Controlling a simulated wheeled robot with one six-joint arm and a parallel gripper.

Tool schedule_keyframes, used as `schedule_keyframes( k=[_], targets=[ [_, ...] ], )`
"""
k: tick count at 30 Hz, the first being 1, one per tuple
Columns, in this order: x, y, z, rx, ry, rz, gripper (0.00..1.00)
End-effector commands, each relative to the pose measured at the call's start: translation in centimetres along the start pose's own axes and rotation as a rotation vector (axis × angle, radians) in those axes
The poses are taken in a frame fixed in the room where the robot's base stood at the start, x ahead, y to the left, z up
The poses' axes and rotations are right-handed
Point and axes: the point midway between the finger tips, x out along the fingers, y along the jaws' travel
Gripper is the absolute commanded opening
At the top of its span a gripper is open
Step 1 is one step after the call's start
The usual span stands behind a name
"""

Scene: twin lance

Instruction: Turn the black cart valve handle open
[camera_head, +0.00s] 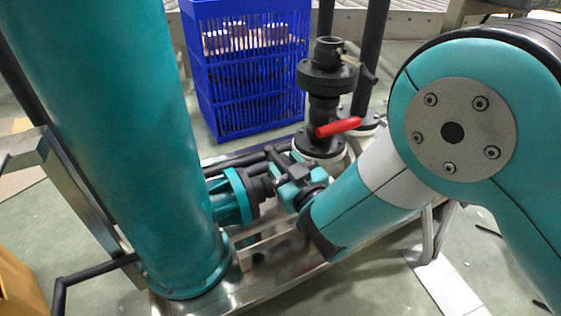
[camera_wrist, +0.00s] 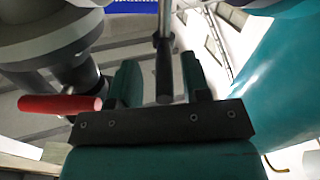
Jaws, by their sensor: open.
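In the wrist view a black handle (camera_wrist: 163,72) on a thin metal stem runs down the middle, between the two fingers of my gripper (camera_wrist: 161,88). Gaps show on both sides of the handle, so my open fingers straddle it without gripping it. Whether it is deep enough between them is hard to tell. In the head view my gripper (camera_head: 286,172) is low over the metal cart (camera_head: 275,275), beside a teal flange (camera_head: 235,197). The black handle is not clearly distinguishable there among the dark pipes and fingers.
A black flanged valve column (camera_head: 325,82) with a red handle (camera_head: 340,126) stands close behind my gripper. The red handle (camera_wrist: 60,104) is left of my fingers in the wrist view. A large teal cylinder (camera_head: 125,130) stands left. A blue crate (camera_head: 245,75) is behind.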

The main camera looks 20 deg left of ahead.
Motion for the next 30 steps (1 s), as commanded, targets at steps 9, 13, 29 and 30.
schedule_keyframes(
  k=[9, 13, 29, 30],
  targets=[
    [0.1, -0.5, -0.1, 0.001, 0.002, -0.008, 0.09],
    [0.1, -0.5, -0.1, 0.001, 0.002, -0.007, 0.00],
    [0.3, -1.3, 0.9, -0.005, -0.033, 0.044, 0.00],
    [0.4, -1.5, 0.9, -0.003, -0.035, 0.058, 0.00]
  ],
)
